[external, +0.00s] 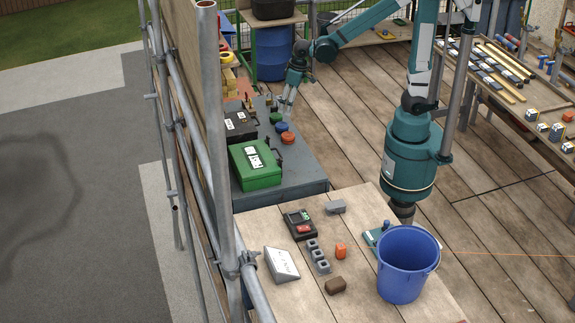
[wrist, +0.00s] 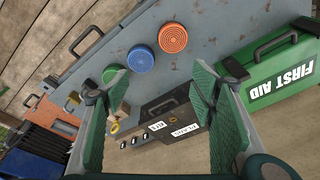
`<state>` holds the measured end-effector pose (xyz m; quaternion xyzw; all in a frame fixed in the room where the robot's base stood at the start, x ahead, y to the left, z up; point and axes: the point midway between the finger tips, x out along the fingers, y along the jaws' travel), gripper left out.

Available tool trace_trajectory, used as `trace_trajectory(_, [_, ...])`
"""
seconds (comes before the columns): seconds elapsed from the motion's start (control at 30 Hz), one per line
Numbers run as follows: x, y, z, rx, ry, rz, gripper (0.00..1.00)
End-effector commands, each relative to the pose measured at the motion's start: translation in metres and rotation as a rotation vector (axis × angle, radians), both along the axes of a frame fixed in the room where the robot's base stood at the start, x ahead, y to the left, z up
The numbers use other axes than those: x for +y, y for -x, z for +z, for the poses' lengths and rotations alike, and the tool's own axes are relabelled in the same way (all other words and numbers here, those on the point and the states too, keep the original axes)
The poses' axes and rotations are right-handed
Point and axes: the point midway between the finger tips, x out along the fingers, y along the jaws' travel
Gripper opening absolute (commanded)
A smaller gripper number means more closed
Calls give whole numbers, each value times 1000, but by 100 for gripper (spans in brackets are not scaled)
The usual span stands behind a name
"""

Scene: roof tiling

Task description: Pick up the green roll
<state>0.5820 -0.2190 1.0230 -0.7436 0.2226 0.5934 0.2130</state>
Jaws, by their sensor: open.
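The green roll (external: 276,117) lies flat on the grey bench at the back, in a row with a blue roll (external: 282,127) and an orange roll (external: 288,138). In the wrist view the green roll (wrist: 112,73) is partly hidden behind my left finger, with the blue roll (wrist: 140,59) and the orange roll (wrist: 173,38) to its right. My gripper (external: 287,112) is open and empty, pointing down near the rolls. Its two fingers stand wide apart in the wrist view (wrist: 160,85). I cannot tell its exact height above the bench.
A green first aid box (external: 256,165) and a black case (external: 240,127) stand on the bench (external: 305,165) left of the rolls. A blue barrel (external: 273,54) stands behind. A front table holds a blue bucket (external: 405,268) and small items. Scaffold poles (external: 213,130) run along the left.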

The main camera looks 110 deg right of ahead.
Motion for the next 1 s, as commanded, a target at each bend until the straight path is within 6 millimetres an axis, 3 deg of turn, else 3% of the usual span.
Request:
trace_trajectory(0.37, [-62, -14, -20, 76, -44, -137, 56])
trace_trajectory(0.7, [-115, -15, -49, 143, -85, -256, 56])
trace_trajectory(1.0, [-144, -11, -68, 179, -108, -322, 56])
